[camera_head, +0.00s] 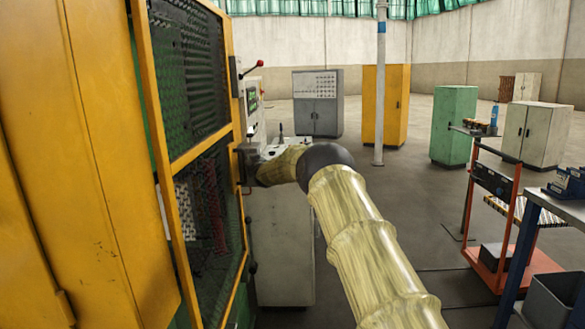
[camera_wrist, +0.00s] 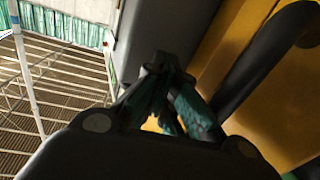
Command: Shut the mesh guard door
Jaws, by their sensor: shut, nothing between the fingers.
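The mesh guard door (camera_head: 175,158), a yellow frame with dark mesh, stands at the left of the head view and runs away from me. A narrow gap with green behind it shows beside its near edge. My gripper (camera_head: 246,164) is at the far edge of the door, partly hidden by my wrist; contact is unclear. In the wrist view my gripper (camera_wrist: 165,68) is shut and empty. A black bar-like handle (camera_wrist: 262,62) on a yellow surface (camera_wrist: 285,110) lies just right of the fingers.
A grey cabinet (camera_head: 280,250) with a control panel (camera_head: 252,105) and a red-knobbed lever (camera_head: 250,68) stands beyond the door. An orange cart (camera_head: 490,270) and a blue-grey table (camera_head: 555,205) are at the right. Open floor lies between.

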